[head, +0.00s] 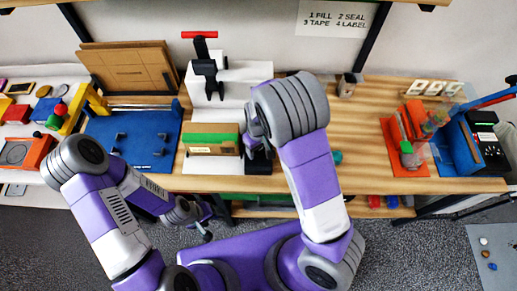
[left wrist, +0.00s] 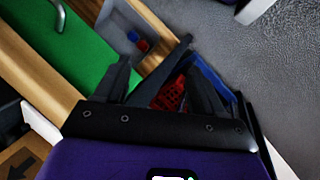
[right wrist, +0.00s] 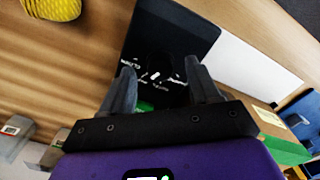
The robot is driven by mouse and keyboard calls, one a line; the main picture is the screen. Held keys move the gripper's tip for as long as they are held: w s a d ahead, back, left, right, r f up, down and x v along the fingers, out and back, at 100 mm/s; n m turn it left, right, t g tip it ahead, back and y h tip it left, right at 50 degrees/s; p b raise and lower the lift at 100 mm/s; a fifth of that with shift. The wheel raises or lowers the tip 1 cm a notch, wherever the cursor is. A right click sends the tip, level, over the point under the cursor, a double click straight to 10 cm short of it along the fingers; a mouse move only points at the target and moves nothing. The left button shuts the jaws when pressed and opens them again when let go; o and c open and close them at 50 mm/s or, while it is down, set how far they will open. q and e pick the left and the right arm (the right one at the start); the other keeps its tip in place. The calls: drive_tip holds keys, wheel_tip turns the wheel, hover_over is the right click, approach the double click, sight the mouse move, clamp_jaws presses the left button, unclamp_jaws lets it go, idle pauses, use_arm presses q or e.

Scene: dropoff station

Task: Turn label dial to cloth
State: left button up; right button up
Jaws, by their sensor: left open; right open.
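The label dial (right wrist: 155,74) is on a black panel (right wrist: 175,28) with small white words around its centre; it shows in the right wrist view. The words are tilted and too small to read surely, and I cannot tell which one the dial points to. My right gripper (right wrist: 163,84) is open and empty, its fingers on either side of the dial's face. I cannot tell whether they touch it. In the head view my right wrist hides most of the panel. My left gripper (head: 204,222) is open and empty, low in front of the bench edge.
A carton with a green strip (head: 212,140) stands just left of my right gripper. A white press with a red handle (head: 200,35) is behind it. A blue board (head: 135,135) lies to the left. Orange and blue devices (head: 405,150) stand at the right. The bench between is mostly clear.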

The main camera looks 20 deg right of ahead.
drive_tip(key=shift+f, duration=0.4)
drive_tip(key=c, duration=1)
drive_tip(key=shift+m, duration=0.3)
drive_tip(key=m+p, duration=0.2)
drive_tip(key=m, duration=0.1)
drive_tip(key=shift+r+m, duration=0.15)
drive_tip(key=shift+m, duration=0.25)
drive_tip(key=m+p, duration=0.2)
drive_tip(key=m, duration=0.3)
drive_tip(key=shift+m, duration=0.4)
